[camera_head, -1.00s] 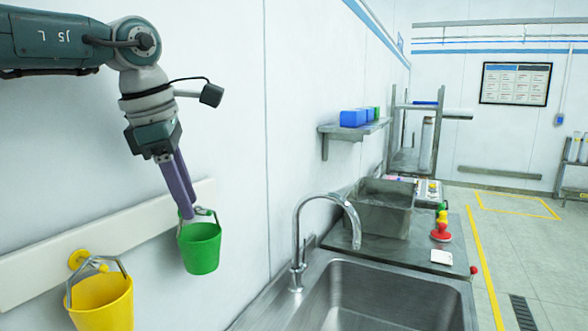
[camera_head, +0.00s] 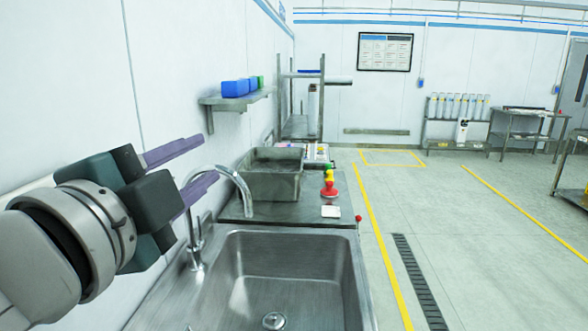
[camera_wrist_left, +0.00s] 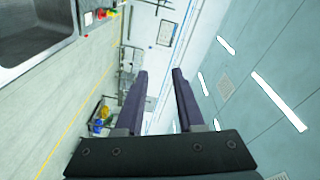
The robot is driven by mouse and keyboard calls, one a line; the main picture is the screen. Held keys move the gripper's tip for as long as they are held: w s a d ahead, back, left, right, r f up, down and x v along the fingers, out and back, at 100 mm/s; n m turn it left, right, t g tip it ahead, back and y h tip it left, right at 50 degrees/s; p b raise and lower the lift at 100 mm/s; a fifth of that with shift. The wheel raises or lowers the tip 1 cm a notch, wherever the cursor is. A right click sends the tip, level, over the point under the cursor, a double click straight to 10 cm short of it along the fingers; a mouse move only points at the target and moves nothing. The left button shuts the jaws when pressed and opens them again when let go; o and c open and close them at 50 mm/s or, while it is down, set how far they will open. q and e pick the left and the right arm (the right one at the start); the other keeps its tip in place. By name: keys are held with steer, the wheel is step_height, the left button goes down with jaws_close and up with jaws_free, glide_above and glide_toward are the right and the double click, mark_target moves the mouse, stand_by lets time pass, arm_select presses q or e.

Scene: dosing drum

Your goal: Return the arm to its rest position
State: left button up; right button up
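My left gripper (camera_head: 190,168) is at the left of the head view, in front of the white wall and left of the faucet. Its two purple fingers are spread apart with nothing between them. The left wrist view also shows the fingers (camera_wrist_left: 158,95) open and empty, with the room behind them tilted. My left arm comes in from the lower left. My right gripper is in neither view.
A steel sink (camera_head: 285,265) with a curved faucet (camera_head: 240,185) is just right of the gripper.

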arm_select(q)
steer(key=s+a+f+n+g+y, duration=0.2)
steer(key=s+a+f+n+g, duration=0.25)
steer(key=s+f, duration=0.25)
steer(key=s+a+f+n+g+y, duration=0.2)
steer(key=s+a+f+n+g, duration=0.15)
steer(key=s+f+n, duration=0.3)
steer(key=s+f+n+g, duration=0.2)
steer(key=s+g, duration=0.1)
steer(key=s, duration=0.4)
steer(key=s+f+n+g, duration=0.2)
steer(key=s+f+g, duration=0.1)
steer(key=s, duration=0.3)
step_height(320, 180, up, 19)
steer(key=p, duration=1.8)
steer(key=shift+m, duration=0.3)
